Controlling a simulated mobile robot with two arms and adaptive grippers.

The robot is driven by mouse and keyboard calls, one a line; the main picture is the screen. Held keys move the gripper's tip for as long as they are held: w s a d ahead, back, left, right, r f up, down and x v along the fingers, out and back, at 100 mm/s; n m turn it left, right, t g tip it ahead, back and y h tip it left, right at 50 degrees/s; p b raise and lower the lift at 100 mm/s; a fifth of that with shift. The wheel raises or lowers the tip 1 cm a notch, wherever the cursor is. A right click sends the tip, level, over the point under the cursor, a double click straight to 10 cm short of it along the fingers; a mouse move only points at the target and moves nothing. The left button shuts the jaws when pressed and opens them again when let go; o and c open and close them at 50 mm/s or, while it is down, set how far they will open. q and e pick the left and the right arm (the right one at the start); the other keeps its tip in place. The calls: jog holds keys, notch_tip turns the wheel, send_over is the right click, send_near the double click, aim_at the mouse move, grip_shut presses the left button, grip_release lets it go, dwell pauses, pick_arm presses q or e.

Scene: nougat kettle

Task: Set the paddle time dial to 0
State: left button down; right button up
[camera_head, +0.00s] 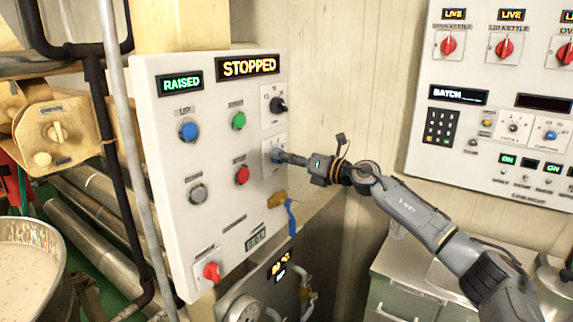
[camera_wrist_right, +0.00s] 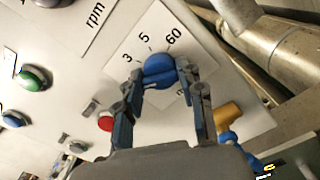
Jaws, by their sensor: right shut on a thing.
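The blue dial (camera_wrist_right: 158,65) sits on a white scale plate (camera_wrist_right: 238,108) in the right wrist view. The marks 3, 5 and 60 show around its upper side; other marks are hidden by the fingers. Which mark the dial points to I cannot tell. My right gripper (camera_head: 281,157) reaches the panel from the right in the head view and is shut on this dial, one finger on each side. It hides most of the dial there; only the plate (camera_head: 267,170) shows around it. My left gripper is not in view.
The white control panel (camera_head: 215,220) also has a black dial (camera_head: 278,105), a blue button (camera_head: 188,131), a green button (camera_head: 238,121), a red button (camera_head: 242,174) and a red switch (camera_head: 211,271). Its displays read RAISED and STOPPED. A yellow and blue part (camera_head: 279,199) sticks out below the gripper.

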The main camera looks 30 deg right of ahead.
jog(key=shift+f+n+b, duration=0.15)
jog(key=shift+n+b, duration=0.15)
jog(key=shift+n, duration=0.4)
jog(key=o, duration=1.2)
jog(key=shift+c, duration=0.2)
jog(key=v, duration=1.2)
